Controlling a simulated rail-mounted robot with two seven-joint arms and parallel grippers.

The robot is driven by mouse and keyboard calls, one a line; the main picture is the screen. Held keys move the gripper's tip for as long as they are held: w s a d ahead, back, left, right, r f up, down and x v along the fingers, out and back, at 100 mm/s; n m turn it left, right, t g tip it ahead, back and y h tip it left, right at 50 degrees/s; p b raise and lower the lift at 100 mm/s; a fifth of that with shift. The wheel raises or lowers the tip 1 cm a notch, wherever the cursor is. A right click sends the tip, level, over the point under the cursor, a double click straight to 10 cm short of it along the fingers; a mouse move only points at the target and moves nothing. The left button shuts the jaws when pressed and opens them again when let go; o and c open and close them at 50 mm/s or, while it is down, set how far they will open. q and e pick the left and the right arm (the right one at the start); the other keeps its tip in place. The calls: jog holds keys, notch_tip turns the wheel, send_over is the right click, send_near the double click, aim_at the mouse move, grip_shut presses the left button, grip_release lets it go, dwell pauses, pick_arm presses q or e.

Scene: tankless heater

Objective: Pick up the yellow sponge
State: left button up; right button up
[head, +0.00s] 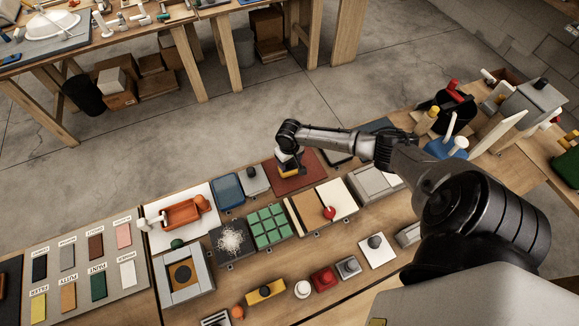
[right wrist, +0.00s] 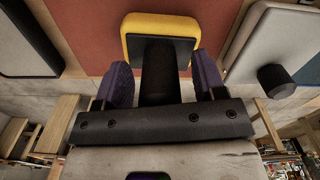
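The yellow sponge (right wrist: 160,24) is a rounded yellow block with a black upright handle (right wrist: 158,70), over a red-brown board (right wrist: 85,30). In the head view only a little of its yellow (head: 287,172) shows below my right gripper (head: 289,152). In the right wrist view my right gripper (right wrist: 165,75) has its two purple fingers on either side of the black handle. The fingers look apart, with narrow gaps beside the handle; contact is hard to make out. My left gripper is not in view.
A blue pad (head: 228,190) and a grey block with a knob (head: 254,180) stand left of the red-brown board (head: 310,180). A green tiled square (head: 270,225) lies in front. Another yellow block (head: 265,291) lies near the front edge. The bench is crowded.

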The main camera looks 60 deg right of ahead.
jog(key=c, duration=0.7)
jog(key=shift+c, duration=1.3)
jog(key=shift+r, duration=0.15)
notch_tip(320, 180, up, 4)
jog(key=shift+r, duration=0.1)
jog(key=s+d+r+p, duration=0.2)
jog(key=s+r, duration=0.4)
jog(key=s, duration=0.5)
jog(key=shift+s+d+r, duration=0.15)
jog(key=shift+s+r, duration=0.05)
jog(key=shift+r, duration=0.05)
